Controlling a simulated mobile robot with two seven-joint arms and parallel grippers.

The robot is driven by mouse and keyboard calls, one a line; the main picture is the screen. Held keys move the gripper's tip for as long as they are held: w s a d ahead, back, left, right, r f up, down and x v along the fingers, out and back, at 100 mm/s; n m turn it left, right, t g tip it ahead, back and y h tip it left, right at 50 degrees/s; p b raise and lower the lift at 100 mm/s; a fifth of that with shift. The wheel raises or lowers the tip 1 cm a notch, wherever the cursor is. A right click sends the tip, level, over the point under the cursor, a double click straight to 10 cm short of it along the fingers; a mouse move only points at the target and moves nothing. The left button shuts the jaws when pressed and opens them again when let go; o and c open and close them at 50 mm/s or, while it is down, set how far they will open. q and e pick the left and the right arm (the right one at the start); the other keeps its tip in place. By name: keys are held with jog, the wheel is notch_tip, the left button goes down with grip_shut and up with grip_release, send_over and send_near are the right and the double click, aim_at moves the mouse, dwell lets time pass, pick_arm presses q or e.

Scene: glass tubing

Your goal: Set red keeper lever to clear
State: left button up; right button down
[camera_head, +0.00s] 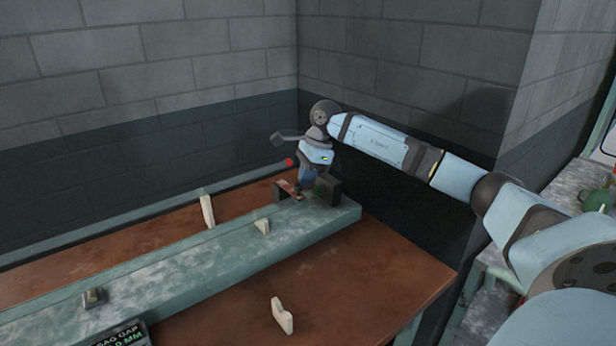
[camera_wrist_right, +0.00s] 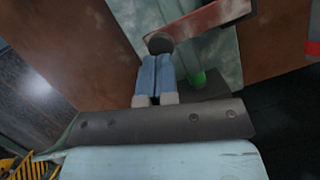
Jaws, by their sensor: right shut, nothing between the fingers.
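The red lever (camera_head: 289,187) sits at the far right end of the long green beam, between two dark blocks. A green mark (camera_wrist_right: 198,79) shows beside the fingers. My left gripper is out of view.
The green beam (camera_head: 180,269) lies along a brown table (camera_head: 370,272). A red knob (camera_head: 289,162) is near the lever. Block walls close off the back and right.

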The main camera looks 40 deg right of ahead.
jog(key=shift+a+m, duration=0.3)
jog(key=shift+m, duration=0.1)
jog(key=shift+a+m, duration=0.55)
jog(key=shift+m, duration=0.05)
jog(key=w+a+m+h, duration=0.1)
jog(key=a+m, duration=0.1)
jog(key=m, duration=0.1)
jog(key=w+a+m+t+h+p, duration=0.1)
jog(key=a+m, duration=0.1)
jog(key=m, duration=0.1)
jog(key=w+a+m+t, duration=0.1)
jog(key=a+m, duration=0.2)
jog(key=shift+w+h+p, duration=0.3)
jog(key=shift+h+p, duration=0.1)
jog(key=w+m, duration=0.1)
jog(key=w+a+m, duration=0.1)
jog(key=m, duration=0.1)
jog(key=w+m+h, duration=0.1)
jog(key=w, duration=0.1)
jog(key=shift+a+m, duration=0.4)
jog(key=shift+w, duration=0.2)
